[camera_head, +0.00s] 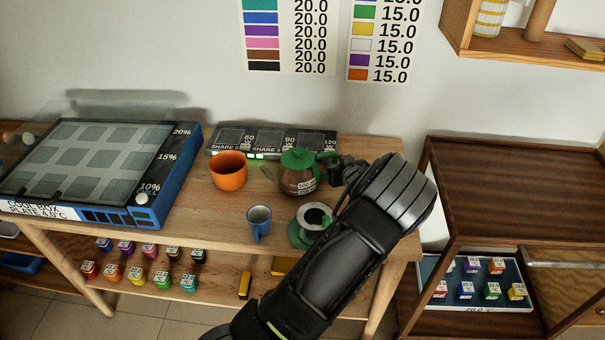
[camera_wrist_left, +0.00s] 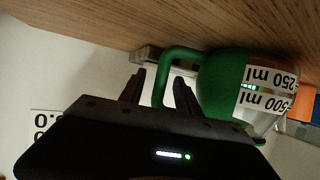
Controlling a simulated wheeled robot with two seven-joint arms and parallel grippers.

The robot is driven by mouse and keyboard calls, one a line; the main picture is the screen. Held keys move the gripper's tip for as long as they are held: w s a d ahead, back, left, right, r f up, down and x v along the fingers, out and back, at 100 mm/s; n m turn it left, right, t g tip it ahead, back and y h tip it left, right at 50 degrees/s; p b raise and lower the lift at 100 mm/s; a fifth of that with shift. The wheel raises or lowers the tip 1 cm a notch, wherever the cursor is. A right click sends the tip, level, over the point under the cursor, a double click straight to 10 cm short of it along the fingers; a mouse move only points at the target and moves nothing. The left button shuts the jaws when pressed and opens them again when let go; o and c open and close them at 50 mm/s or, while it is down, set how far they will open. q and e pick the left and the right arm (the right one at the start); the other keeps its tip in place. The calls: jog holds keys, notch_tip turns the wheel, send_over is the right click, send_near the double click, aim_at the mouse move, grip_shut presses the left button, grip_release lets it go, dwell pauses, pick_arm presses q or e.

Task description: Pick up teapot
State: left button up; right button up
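The teapot (camera_head: 298,181) has a green lid, a green handle and a brownish see-through body with a white label. It stands upright on the wooden table, handle towards the right. In the left wrist view it appears upside down, with its green body (camera_wrist_left: 222,85) and "500 ml" label. My left gripper (camera_head: 340,172) is at the handle side. In the wrist view the two fingers of my left gripper (camera_wrist_left: 160,80) are apart, one on each side of the handle, with gaps visible. The fingertips are small and partly hidden in the head view. My right gripper is not in view.
A blue cool box (camera_head: 185,165) fills the left. A dark wooden cabinet (camera_head: 500,185) stands right.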

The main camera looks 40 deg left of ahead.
pick_arm(q)
grip_shut()
dwell(1.1)
jog(key=shift+r, duration=0.1)
